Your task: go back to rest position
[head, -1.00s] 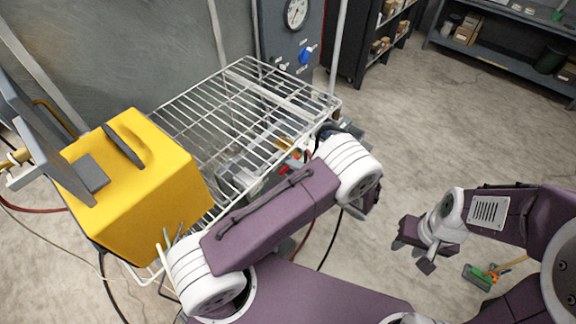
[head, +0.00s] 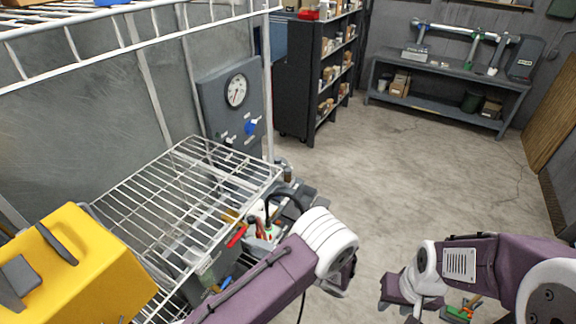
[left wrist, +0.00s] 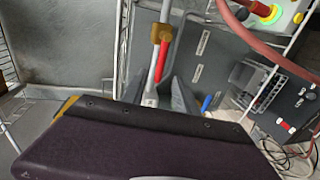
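My left arm crosses the lower middle of the head view. Its gripper (head: 340,288) is mostly hidden behind the white wrist joint there. In the left wrist view two dark grey fingers (left wrist: 160,95) stand apart, with a red-handled lever visible between them, seemingly beyond; nothing looks gripped. My right gripper (head: 398,311) hangs over the floor at lower right of the head view. Its fingers are spread and nothing shows between them; the lower tips run close to the picture edge.
A wire rack (head: 190,190) stands left of my left arm, with a yellow box (head: 85,275) at its near end. A grey gauge panel (head: 232,105) stands behind. Open concrete floor (head: 400,190) lies beyond the arms.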

